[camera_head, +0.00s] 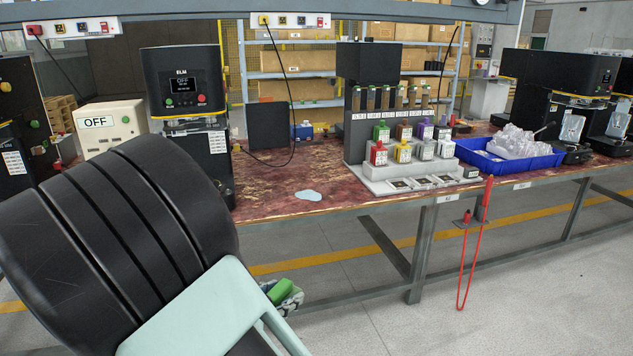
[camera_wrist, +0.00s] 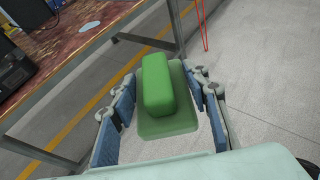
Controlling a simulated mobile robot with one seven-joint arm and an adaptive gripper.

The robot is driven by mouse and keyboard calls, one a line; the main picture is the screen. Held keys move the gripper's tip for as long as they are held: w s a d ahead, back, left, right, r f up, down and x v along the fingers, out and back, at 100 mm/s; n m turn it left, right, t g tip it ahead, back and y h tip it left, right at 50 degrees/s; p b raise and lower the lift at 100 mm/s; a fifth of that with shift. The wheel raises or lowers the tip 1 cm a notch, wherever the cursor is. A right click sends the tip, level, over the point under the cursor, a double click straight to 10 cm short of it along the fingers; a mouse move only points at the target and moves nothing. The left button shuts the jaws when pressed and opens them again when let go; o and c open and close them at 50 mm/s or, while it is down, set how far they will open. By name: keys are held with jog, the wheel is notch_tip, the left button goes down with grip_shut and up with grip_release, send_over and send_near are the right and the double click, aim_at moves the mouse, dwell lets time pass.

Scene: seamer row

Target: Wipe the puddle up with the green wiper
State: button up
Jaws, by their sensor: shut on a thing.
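The puddle (camera_head: 308,195) is a small pale-blue patch on the worn red-brown tabletop, close to the front edge. The green wiper (camera_wrist: 168,85) is a green block handle on a flatter, duller green base. My gripper (camera_wrist: 163,98) is shut on the wiper, with a blue-padded finger on each side of it. In the head view, the wiper (camera_head: 280,291) shows in part beyond my arm, in front of the table and away from the puddle. My arm hides much of the gripper there.
The table (camera_head: 280,180) is bare around the puddle. A black machine (camera_head: 184,85) stands behind to the left. A grey rack (camera_head: 372,150) with several coloured blocks stands to the right, then a blue tray (camera_head: 510,166). A red looped tool (camera_head: 474,240) hangs at the front edge.

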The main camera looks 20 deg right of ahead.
jog(key=r+p, duration=0.2)
jog(key=p, duration=0.2)
jog(key=r+p, duration=0.2)
jog(key=p, duration=0.2)
jog(key=r+p, duration=0.3)
jog(key=p, duration=0.1)
jog(key=shift+s+a+p, duration=0.15)
jog(key=shift+s+p, duration=0.15)
jog(key=shift+p, duration=0.05)
jog(key=r+p, duration=0.1)
jog(key=p, duration=0.4)
jog(key=shift+s+d+r, duration=0.2)
jog(key=shift+s+r, duration=0.2)
jog(key=shift+p, duration=0.3)
jog(key=shift+w+d, duration=0.1)
